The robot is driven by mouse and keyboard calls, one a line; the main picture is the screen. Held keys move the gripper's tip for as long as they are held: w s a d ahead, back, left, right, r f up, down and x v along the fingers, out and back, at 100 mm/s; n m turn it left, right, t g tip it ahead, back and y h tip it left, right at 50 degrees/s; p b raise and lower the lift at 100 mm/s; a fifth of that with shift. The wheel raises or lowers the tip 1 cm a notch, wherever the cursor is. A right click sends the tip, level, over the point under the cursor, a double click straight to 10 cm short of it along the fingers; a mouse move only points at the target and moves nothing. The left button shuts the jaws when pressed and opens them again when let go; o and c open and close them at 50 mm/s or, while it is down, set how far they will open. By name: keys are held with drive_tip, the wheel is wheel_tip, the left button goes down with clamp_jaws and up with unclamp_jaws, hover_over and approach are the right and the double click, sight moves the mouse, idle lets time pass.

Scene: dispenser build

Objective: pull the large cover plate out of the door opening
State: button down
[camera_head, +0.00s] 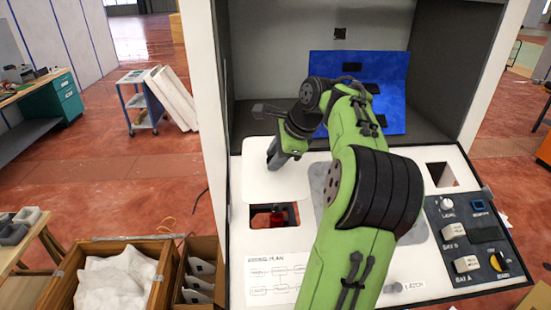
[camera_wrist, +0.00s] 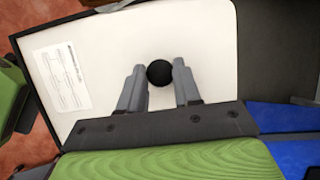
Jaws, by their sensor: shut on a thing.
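In the head view, a white plate with rounded corners (camera_head: 258,182) lies at the left of the sloped white panel, just above a dark opening (camera_head: 258,217). I take it to be the large cover plate. My gripper (camera_head: 272,158) reaches down onto its upper part. In the wrist view, a round black knob (camera_wrist: 160,73) stands on a broad white surface (camera_wrist: 205,45), between the two grey fingers of my gripper (camera_wrist: 160,70). The fingers are closed on the knob. Whether the plate is clear of its opening cannot be told.
A red part (camera_head: 278,216) shows inside the dark opening. A smaller opening (camera_head: 440,174) is at the right, above a control panel with knobs and switches (camera_head: 468,235). A blue board (camera_head: 390,75) stands behind my arm. A wooden crate (camera_head: 105,248) is at the lower left.

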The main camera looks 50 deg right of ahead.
drive_tip(key=r, duration=0.1)
drive_tip(key=s+a+r, duration=0.1)
drive_tip(key=r, duration=0.3)
drive_tip(key=shift+s+a+r, duration=0.25)
drive_tip(key=shift+a, duration=0.1)
drive_tip(key=shift+f, duration=0.1)
idle(0.5)
